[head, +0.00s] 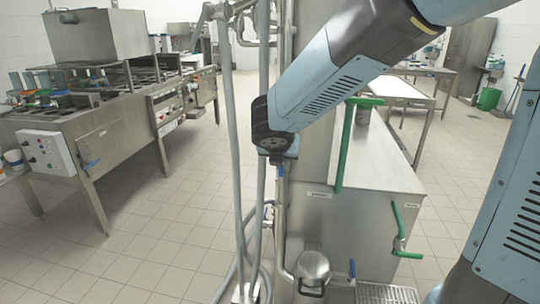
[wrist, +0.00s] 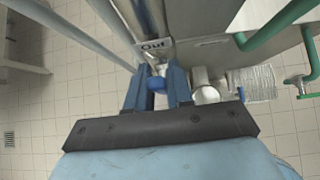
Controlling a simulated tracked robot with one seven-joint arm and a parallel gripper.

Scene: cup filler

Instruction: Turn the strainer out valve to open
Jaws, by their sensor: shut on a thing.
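In the wrist view, my gripper (wrist: 158,74) has its two blue fingers on either side of a small blue valve handle (wrist: 157,85), and it is shut on that handle. The handle sits just below a metal pipe with a label reading "Out" (wrist: 153,44). The part of the valve behind the fingers is mostly hidden. In the head view, my arm reaches down to the upright pipes, and its wrist covers most of the gripper and the valve.
Green pipe handles (head: 399,228) stick out from the steel tank (head: 375,165) on the right. A metal canister (head: 313,267) and a floor grate (head: 387,293) are low down. Upright grey hoses (head: 233,130) run close on the left.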

